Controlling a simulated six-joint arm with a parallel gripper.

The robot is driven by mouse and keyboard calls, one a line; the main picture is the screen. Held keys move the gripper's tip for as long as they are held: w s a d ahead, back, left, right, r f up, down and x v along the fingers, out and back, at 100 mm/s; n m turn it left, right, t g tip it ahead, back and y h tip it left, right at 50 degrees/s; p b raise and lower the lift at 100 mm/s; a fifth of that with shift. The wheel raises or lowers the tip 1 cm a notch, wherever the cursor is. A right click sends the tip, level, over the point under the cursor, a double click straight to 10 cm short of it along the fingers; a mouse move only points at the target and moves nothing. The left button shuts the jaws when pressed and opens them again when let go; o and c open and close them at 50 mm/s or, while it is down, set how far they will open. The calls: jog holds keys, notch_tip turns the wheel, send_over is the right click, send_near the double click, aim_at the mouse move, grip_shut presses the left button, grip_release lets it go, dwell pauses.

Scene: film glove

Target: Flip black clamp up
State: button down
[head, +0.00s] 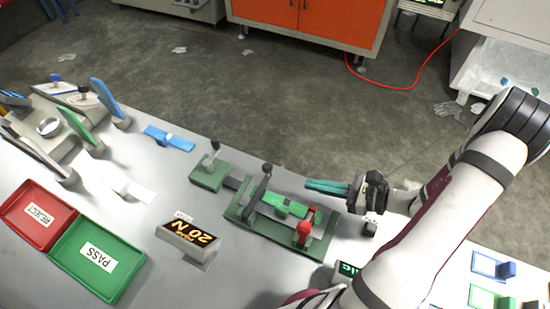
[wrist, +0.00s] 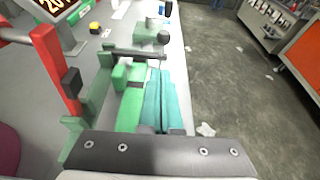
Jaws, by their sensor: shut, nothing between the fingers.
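In the wrist view, a dark bar (wrist: 133,52) lies across the picture beyond my fingers and seems to be this clamp. A red clamp (head: 306,229) stands at the fixture's right end; its red arm (wrist: 70,85) is at left in the wrist view. A green bar (head: 287,207) lies between them. My gripper (head: 310,185), with teal fingers, is shut and empty, just beyond the fixture's far edge. Contact cannot be told.
A green block with a small lever (head: 208,172) stands left of the fixture. The 20 N display (head: 188,238), green PASS tray (head: 130,290) and red REJECT tray (head: 68,217) are farther left. A blue part (head: 168,138) lies near the table's far edge.

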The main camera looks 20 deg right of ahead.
aim_at(268, 176)
jog(key=shift+d+f, duration=0.1)
jog(key=x, duration=1)
jog(key=shift+r, duration=0.2)
